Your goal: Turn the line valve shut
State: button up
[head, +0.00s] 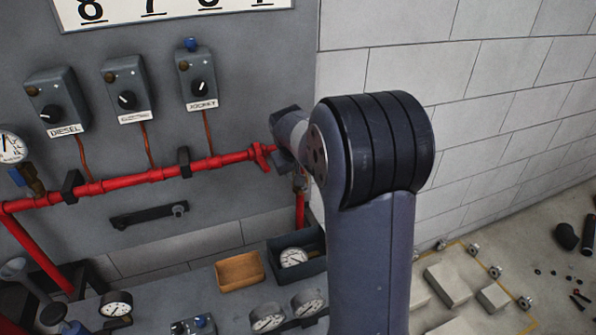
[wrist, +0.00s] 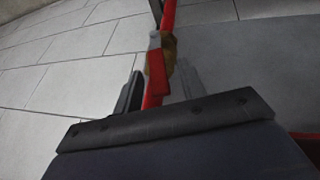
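The line valve shows in the wrist view as a brass body (wrist: 169,50) on a red vertical pipe, with a flat red lever (wrist: 157,82) lying roughly along the pipe. My gripper (wrist: 158,68) is open, with one dark finger left of the lever and a paler finger right of it. A narrow gap seems to show on each side; contact cannot be told. In the head view my arm hides the gripper and most of the valve; a small metal part of it (head: 300,183) shows below my wrist.
A red horizontal pipe (head: 140,178) runs along the grey panel under several control boxes (head: 126,90). A bench below holds gauges (head: 267,317), an orange tray (head: 240,271) and a dark bin (head: 311,264). A pale block wall (head: 480,120) stands at right.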

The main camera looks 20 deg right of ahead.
jog(key=b+v, duration=0.1)
jog(key=v, duration=0.9)
jog(key=shift+r, duration=0.15)
jog(key=shift+a, duration=0.1)
